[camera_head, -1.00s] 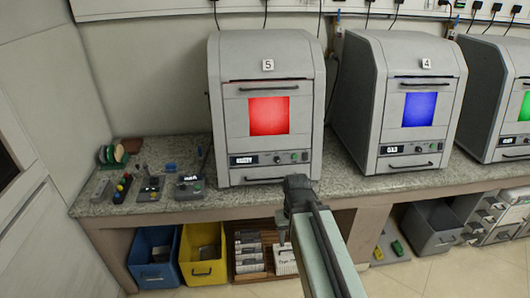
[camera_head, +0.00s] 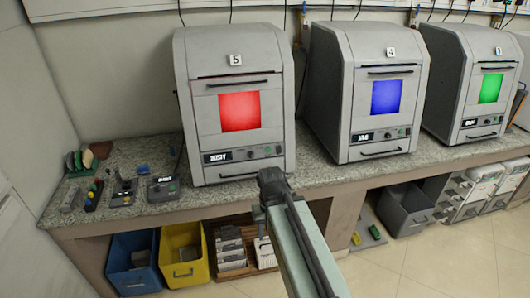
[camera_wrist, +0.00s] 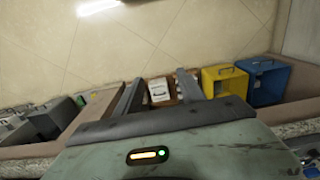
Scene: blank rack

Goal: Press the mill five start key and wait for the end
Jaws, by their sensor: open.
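Mill five (camera_head: 235,72) is a grey cabinet marked 5 with a red lit window (camera_head: 239,111). Its display (camera_head: 228,155) appears to read BUSY. A dark knob and a small green key (camera_head: 278,149) sit right of the display. My gripper (camera_head: 272,182) is in front of the bench edge, below and in front of mill five's lower right, apart from the key as far as I can tell. Its fingertips are hard to make out in the head view. In the wrist view its two dark fingers (camera_wrist: 156,85) stand apart with nothing held between them.
Mill four (camera_head: 367,60), with a blue window, and a green-windowed mill (camera_head: 470,55) stand to the right. Small tools and a joystick box (camera_head: 124,190) lie on the bench at left. Blue (camera_head: 133,265) and yellow (camera_head: 184,256) bins stand below.

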